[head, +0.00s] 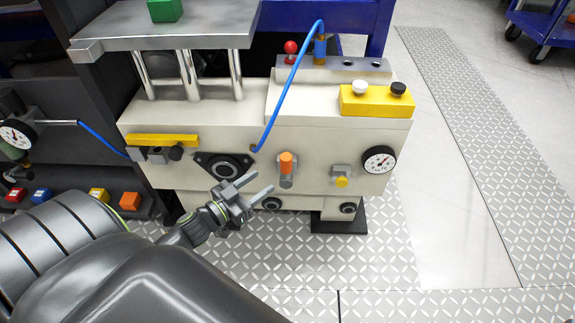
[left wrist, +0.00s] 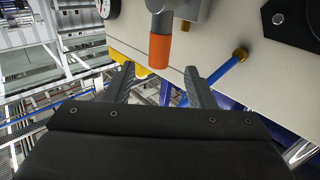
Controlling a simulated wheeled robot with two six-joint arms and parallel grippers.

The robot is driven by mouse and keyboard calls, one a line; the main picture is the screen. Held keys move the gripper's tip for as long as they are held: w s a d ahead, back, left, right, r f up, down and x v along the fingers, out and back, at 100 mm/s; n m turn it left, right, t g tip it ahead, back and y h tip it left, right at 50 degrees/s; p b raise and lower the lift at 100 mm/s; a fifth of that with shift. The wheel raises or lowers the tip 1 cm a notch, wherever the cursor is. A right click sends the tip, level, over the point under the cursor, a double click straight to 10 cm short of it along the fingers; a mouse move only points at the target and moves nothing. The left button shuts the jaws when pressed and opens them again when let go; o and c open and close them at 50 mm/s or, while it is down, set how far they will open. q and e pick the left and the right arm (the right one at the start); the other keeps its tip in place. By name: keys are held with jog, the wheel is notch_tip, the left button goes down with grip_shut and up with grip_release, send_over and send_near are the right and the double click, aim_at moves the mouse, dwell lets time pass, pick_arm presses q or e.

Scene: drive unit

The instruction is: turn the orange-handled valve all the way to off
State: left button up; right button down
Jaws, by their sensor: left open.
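The valve's orange handle (head: 287,162) stands upright on the front face of the cream drive unit (head: 225,125), above a grey valve body. In the left wrist view the orange handle (left wrist: 160,55) shows beyond my fingertips, roughly between them in the picture. My left gripper (head: 256,190) is open and empty, in front of the unit, to the left of and below the handle in the head view. Its two fingers also show in the left wrist view (left wrist: 160,82). I see no contact with the handle. My right gripper is not in view.
A pressure gauge (head: 379,160) and a yellow knob (head: 341,182) are to the right of the valve. A blue hose (head: 292,80) arches above it and joins the front face. A round black flange (head: 224,166) is at its left. The patterned floor in front is clear.

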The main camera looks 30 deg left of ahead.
aim_at(282, 168)
pick_arm(q)
jog(key=x, duration=1)
jog(key=shift+w, duration=0.25)
grip_shut()
